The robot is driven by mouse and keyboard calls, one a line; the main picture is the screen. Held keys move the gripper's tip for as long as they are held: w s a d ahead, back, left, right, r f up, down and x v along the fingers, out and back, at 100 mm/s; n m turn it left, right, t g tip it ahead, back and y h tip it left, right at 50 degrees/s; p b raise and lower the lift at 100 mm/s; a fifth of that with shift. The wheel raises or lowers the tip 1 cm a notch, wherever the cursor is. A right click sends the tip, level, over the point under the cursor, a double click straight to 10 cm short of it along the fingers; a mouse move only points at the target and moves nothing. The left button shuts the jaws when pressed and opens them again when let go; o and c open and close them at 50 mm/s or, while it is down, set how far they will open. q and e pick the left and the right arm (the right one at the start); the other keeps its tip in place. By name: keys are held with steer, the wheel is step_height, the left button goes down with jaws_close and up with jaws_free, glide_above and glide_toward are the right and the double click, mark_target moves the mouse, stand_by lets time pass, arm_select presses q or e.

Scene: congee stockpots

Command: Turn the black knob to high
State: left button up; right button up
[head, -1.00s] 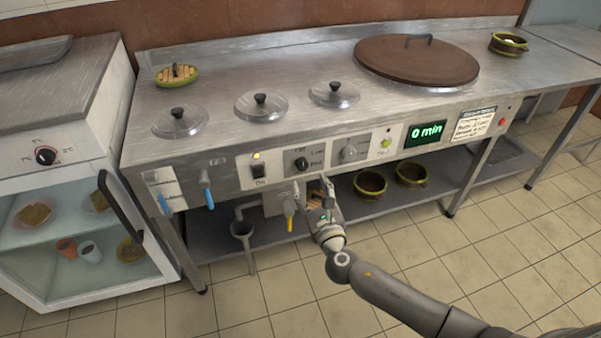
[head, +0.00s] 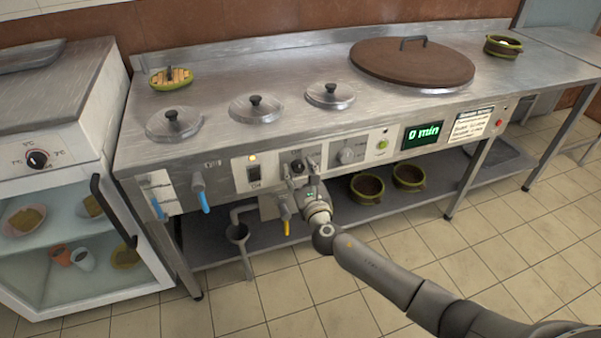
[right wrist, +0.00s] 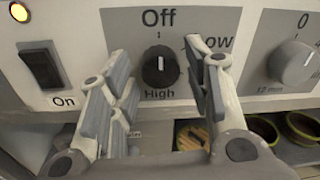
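The black knob (right wrist: 161,70) is on the front panel of the stove, with "Off" above it, "Low" to its right and "High" below it. Its white mark points up toward "Off". In the head view the knob (head: 297,167) is partly covered by my right gripper (head: 299,166). In the right wrist view my right gripper (right wrist: 154,72) is open, one finger on each side of the knob. Gaps show between the fingers and the knob, and I see no contact. My left gripper is not in view.
A black switch (right wrist: 41,65) marked "On" is left of the knob, under a lit yellow lamp. A grey timer knob (right wrist: 294,63) is to the right. Blue-handled taps (head: 201,192) and a yellow-handled tap (head: 286,221) hang below the panel.

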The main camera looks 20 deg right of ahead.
steer(key=c, duration=0.7)
